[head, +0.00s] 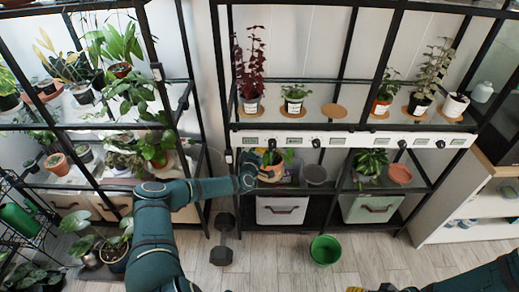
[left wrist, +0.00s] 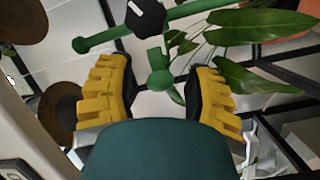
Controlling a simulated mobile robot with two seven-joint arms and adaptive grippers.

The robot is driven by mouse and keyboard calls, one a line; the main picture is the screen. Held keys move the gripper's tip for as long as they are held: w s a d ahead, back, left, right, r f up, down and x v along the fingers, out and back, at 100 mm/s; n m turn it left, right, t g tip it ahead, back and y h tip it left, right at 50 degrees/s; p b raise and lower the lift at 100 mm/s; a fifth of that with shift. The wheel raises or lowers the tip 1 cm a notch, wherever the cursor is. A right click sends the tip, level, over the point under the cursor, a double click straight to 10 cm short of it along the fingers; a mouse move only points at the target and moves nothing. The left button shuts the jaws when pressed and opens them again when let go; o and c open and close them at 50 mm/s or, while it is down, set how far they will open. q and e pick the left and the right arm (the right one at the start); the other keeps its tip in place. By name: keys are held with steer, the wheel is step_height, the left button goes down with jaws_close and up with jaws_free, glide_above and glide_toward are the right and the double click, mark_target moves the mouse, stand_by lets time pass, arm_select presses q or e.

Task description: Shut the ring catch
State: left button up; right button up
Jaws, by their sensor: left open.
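In the left wrist view, green rods meet at a dark six-sided knob (left wrist: 146,17), with a short green lever-like piece (left wrist: 159,74) below it. This looks like the ring catch; whether it is shut I cannot tell. My left gripper (left wrist: 160,88) is open, its yellow fingers on either side of the green piece, with gaps visible. In the head view my left gripper (head: 264,160) is at the potted plant (head: 271,172) on the middle shelf and hides much of it; the catch is too small to make out there. My right gripper (head: 371,289) is partly cut off at the bottom edge.
Long green leaves (left wrist: 258,78) hang close to the right finger. A grey pot (head: 315,174) stands right of the plant, below a white strip with labels and dark knobs (head: 316,142). A green bucket (head: 325,250) and a dumbbell (head: 222,240) are on the floor.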

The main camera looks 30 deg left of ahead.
arm_select(q)
jaws_close()
steer(key=shift+w+d+r+n+g+y+p, duration=0.1)
steer(key=shift+d+n+g+y+p, duration=0.1)
steer(key=shift+n+y+p, duration=0.25)
steer(key=shift+w+d+r+n+g+y+p, duration=0.1)
steer(key=shift+d+n+y+p, duration=0.2)
steer(key=shift+y, duration=0.25)
steer(key=shift+w+f+n+g+y, duration=0.2)
steer(key=shift+n+g+y, duration=0.45)
steer(key=shift+y, duration=0.55)
jaws_free()
steer(key=shift+s, duration=0.1)
steer(key=v, duration=1.2)
steer(key=shift+f, duration=0.15)
